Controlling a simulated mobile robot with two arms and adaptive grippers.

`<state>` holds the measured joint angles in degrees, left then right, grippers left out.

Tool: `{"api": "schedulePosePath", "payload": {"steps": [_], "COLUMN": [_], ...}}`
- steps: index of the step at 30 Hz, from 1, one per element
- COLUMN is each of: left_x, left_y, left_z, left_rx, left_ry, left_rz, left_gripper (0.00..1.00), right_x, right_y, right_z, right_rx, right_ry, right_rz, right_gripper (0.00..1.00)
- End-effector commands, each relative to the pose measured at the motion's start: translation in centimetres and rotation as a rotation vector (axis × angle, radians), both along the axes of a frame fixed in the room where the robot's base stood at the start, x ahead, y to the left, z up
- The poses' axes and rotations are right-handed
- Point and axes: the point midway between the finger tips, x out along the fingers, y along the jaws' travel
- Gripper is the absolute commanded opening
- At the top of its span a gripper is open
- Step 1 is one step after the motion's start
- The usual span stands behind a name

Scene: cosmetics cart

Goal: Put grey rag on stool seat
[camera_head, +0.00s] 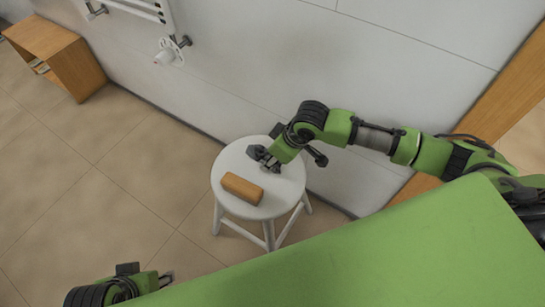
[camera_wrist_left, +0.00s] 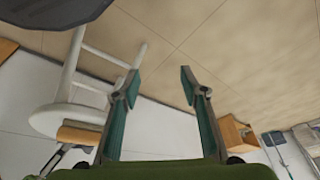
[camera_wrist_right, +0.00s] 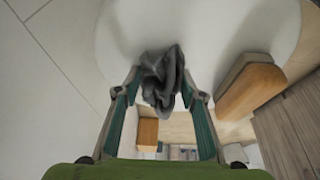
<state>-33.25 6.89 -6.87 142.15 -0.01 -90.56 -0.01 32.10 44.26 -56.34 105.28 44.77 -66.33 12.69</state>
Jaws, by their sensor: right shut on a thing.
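The white round stool seat (camera_head: 232,160) stands beside the wall. My right gripper (camera_head: 265,160) is low over the back part of the seat, coming in from the right. In the right wrist view the crumpled dark grey rag (camera_wrist_right: 163,82) is between its fingertips, in front of the white seat (camera_wrist_right: 225,25); I cannot tell whether the rag touches the seat. The gripper is shut on the rag. My left gripper (camera_head: 152,277) is at the bottom left of the head view, away from the stool. Its fingers are apart and empty in the left wrist view (camera_wrist_left: 160,80).
An orange-brown block (camera_head: 242,188) lies on the front part of the seat, beside the right gripper. A wooden shelf box (camera_head: 60,55) stands at the far left. A towel radiator (camera_head: 140,8) hangs on the wall. Tiled floor left of the stool is clear.

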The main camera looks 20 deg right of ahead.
Motion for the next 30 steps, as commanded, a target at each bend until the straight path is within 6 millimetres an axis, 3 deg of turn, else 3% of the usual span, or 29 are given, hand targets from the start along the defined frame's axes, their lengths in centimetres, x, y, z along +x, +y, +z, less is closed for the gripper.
{"api": "schedulePosePath", "payload": {"steps": [1,3,4,15,23,30], "left_x": [0.0,0.0,0.0,0.0,0.1,1.1], "left_y": [0.0,0.0,0.0,0.0,0.0,-0.3], "left_z": [0.1,0.1,0.1,-0.1,1.6,-2.9], "left_rx": [0.000,0.000,0.000,0.000,-0.001,0.001], "left_ry": [0.000,0.000,0.000,0.000,-0.002,0.028], "left_rz": [0.000,0.000,0.000,0.000,0.000,-0.002], "left_gripper": [0.40,0.40,0.40,0.40,0.40,0.40], "right_x": [0.0,0.0,0.0,0.0,-1.3,-2.7], "right_y": [0.0,0.0,0.0,0.0,-1.0,-2.0], "right_z": [-0.2,-0.2,-0.2,0.1,4.3,8.4], "right_rx": [0.000,0.000,0.000,-0.001,-0.001,0.000], "right_ry": [0.002,0.001,0.001,-0.001,-0.001,0.000], "right_rz": [-0.001,0.000,0.000,0.000,0.001,0.000], "right_gripper": [0.28,0.53,0.54,0.54,0.54,0.54]}}
